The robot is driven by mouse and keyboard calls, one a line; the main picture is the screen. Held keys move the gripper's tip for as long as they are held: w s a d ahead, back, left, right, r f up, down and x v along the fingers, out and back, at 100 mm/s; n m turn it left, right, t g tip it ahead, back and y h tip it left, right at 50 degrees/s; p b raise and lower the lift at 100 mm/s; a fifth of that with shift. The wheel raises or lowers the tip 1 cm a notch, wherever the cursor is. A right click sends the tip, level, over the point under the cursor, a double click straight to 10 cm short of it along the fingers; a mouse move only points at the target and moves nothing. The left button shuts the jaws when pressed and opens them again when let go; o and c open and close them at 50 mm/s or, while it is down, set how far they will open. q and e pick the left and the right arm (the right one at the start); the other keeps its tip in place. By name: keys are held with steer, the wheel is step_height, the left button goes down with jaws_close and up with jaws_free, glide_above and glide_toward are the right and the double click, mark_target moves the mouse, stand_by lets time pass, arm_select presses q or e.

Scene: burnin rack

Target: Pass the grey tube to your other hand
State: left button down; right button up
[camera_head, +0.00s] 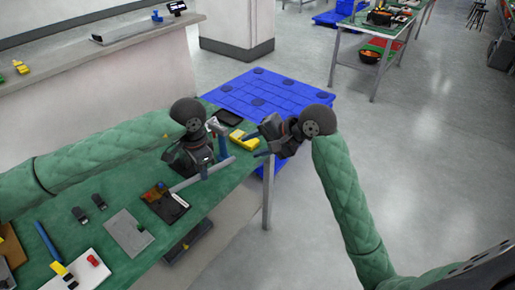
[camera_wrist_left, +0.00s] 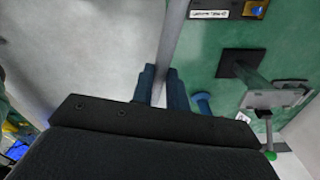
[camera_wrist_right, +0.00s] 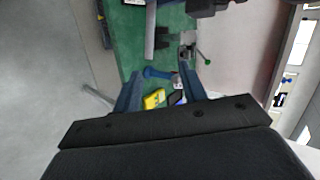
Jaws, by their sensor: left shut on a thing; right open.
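The grey tube (camera_head: 186,184) is held above the green bench by my left gripper (camera_head: 204,170), which is shut around it, with tube sticking out on both sides. In the left wrist view the tube (camera_wrist_left: 174,40) runs between the blue fingers (camera_wrist_left: 161,82). My right gripper (camera_head: 258,145) is open and empty, off the tube's right end, near the bench's right edge. In the right wrist view its blue fingers (camera_wrist_right: 160,86) are apart, and the tube (camera_wrist_right: 150,32) lies beyond them, not between them.
A grey clamp fixture (camera_wrist_left: 275,95) with a green knob stands on the bench close to my left gripper. A yellow device (camera_head: 244,139) and black tray (camera_head: 229,117) lie near the bench's corner. A black-and-orange device (camera_head: 166,203) lies below the tube. Blue pallet (camera_head: 265,92) is on the floor behind.

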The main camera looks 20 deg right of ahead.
mark_target(227, 162)
steer(key=w+a+f+m, duration=0.1)
steer(key=a+f, duration=0.1)
steer(key=f, duration=0.1)
steer(key=w+a+f+m, duration=0.1)
steer(key=w+a+f, duration=0.1)
steer(key=f, duration=0.1)
steer(key=w+a+f+m, duration=0.1)
steer(key=w+a+f, duration=0.1)
steer(key=shift+a+f+g, duration=0.3)
steer(key=shift+a+f, duration=0.05)
steer(key=shift+f, duration=0.05)
stand_by(0.4)
jaws_close()
arm_select(q)
steer(key=c, duration=1.3)
jaws_free()
